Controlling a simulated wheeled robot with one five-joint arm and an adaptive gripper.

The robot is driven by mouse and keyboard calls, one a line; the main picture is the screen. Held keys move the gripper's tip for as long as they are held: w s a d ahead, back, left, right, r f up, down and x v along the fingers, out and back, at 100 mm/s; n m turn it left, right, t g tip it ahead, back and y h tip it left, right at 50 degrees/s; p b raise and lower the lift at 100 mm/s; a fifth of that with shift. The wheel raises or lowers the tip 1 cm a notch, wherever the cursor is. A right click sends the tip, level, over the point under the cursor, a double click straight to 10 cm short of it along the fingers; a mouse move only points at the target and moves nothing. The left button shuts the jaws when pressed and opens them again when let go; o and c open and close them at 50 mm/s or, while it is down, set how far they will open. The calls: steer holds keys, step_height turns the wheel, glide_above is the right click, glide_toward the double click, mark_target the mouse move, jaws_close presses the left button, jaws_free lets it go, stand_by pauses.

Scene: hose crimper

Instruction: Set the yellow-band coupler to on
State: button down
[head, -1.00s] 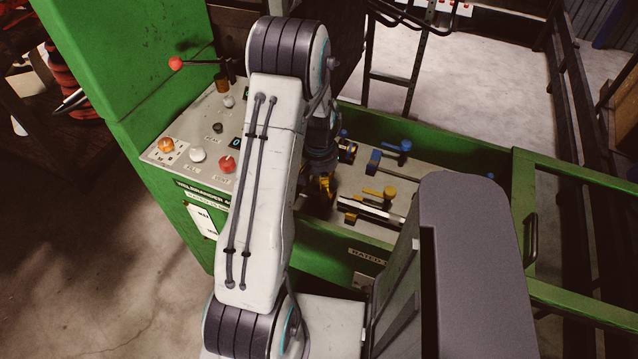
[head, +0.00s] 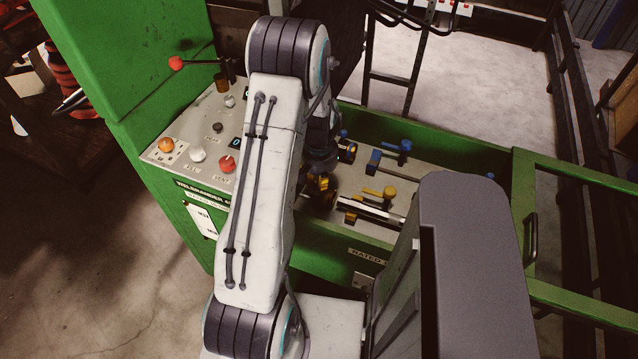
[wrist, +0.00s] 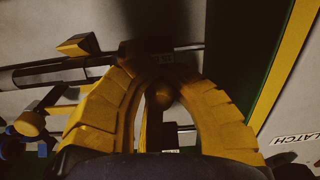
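My gripper (wrist: 161,62) has yellow segmented fingers that arch toward each other in the wrist view. Their tips are in dark shadow, so I cannot tell whether they meet. A dark yellowish round knob (wrist: 162,95) shows between the fingers; contact is unclear. In the head view my gripper (head: 318,190) is mostly hidden behind my arm, over the left part of the machine bed. Right of it are a yellow-handled lever (head: 388,192) and a yellow block (head: 352,217), at the yellow-marked fittings. The yellow block (wrist: 75,45) appears upper left in the wrist view. The coupler's setting is not readable.
Blue fittings (head: 374,160) and a blue handle (head: 405,147) lie behind the yellow ones. A control panel (head: 180,150) with a red-knobbed lever (head: 177,63) stands left. The green frame (head: 470,150) borders the bed.

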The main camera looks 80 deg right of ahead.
mark_target(331, 192)
steer(key=s, duration=0.1)
steer(key=s+a+b, duration=0.1)
steer(key=s, duration=0.1)
steer(key=shift+s+f, duration=0.1)
steer(key=shift+s, duration=0.05)
steer(key=c, duration=1.8)
jaws_free()
steer(key=shift+c, duration=0.2)
steer(key=o, duration=0.3)
steer(key=shift+s, duration=0.1)
steer(key=o, duration=0.4)
steer(key=shift+o, duration=0.2)
steer(key=shift+d, duration=0.1)
step_height(331, 192, up, 12)
